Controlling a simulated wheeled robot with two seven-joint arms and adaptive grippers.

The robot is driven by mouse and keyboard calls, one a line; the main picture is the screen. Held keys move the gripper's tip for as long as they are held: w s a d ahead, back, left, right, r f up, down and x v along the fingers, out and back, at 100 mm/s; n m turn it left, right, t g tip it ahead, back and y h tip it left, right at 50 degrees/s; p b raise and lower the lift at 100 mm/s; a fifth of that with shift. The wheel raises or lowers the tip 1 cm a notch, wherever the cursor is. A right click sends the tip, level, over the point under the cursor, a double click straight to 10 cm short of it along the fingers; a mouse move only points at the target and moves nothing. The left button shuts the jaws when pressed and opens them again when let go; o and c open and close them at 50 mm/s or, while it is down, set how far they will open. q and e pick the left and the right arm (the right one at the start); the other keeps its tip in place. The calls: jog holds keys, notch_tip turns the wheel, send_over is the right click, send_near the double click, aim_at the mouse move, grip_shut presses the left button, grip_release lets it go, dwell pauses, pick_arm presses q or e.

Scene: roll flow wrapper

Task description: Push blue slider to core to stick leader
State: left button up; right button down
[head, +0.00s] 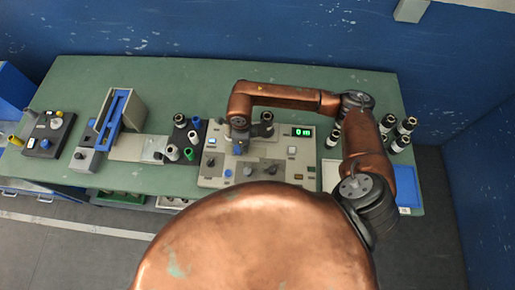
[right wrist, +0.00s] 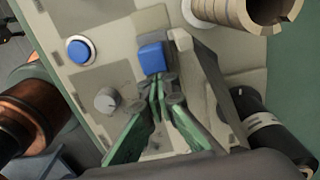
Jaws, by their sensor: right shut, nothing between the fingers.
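The blue slider (right wrist: 152,57) is a small blue block on the light panel in the right wrist view, beside an upright grey plate. My right gripper (right wrist: 161,88) is shut and empty, with its green fingertips right at the slider's near edge; I cannot tell whether they touch. In the head view my right gripper (head: 239,135) points down over the control panel (head: 222,183). A tan hollow cylinder (right wrist: 243,12), which may be the core, is at the upper right of the wrist view, partly cut off. No leader can be made out. My left gripper is not in view.
The panel has a round blue button (right wrist: 81,50), a grey knob (right wrist: 107,100) and a green-digit display (head: 302,132). A black roll (right wrist: 268,128) lies close right of the gripper. Several rolls (head: 186,137) stand left of the panel, beside a blue-framed device (head: 112,121).

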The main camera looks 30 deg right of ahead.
jog(key=shift+w+a, duration=0.25)
jog(key=shift+a, duration=0.15)
jog(key=shift+s+d, duration=0.35)
jog(key=shift+d, duration=0.2)
notch_tip(320, 180, up, 8)
jog(key=p, duration=0.4)
jog(key=shift+a, duration=0.1)
dwell(0.5)
